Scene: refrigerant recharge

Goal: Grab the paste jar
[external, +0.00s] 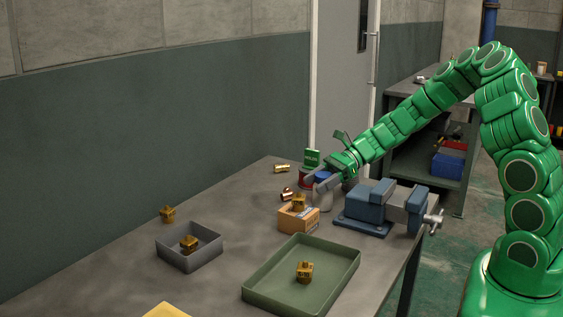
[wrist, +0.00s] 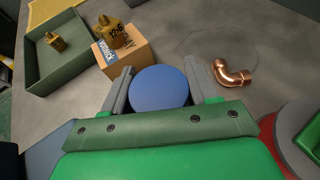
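The paste jar appears as a round blue lid (wrist: 160,86) between the two grey fingers of my gripper (wrist: 160,82) in the wrist view. The lid fills nearly the whole gap, and I cannot tell whether both fingers press on it. In the external view the blue lid (external: 322,176) shows at the end of my green arm, with my gripper (external: 328,186) around it.
A cardboard box (external: 298,220) with a brass piece on top sits close in front. A blue vise (external: 368,208) stands to the right. A copper elbow (wrist: 232,74) lies beside the gripper. A green tray (external: 258,290) and a grey bin (external: 205,252) hold brass pieces.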

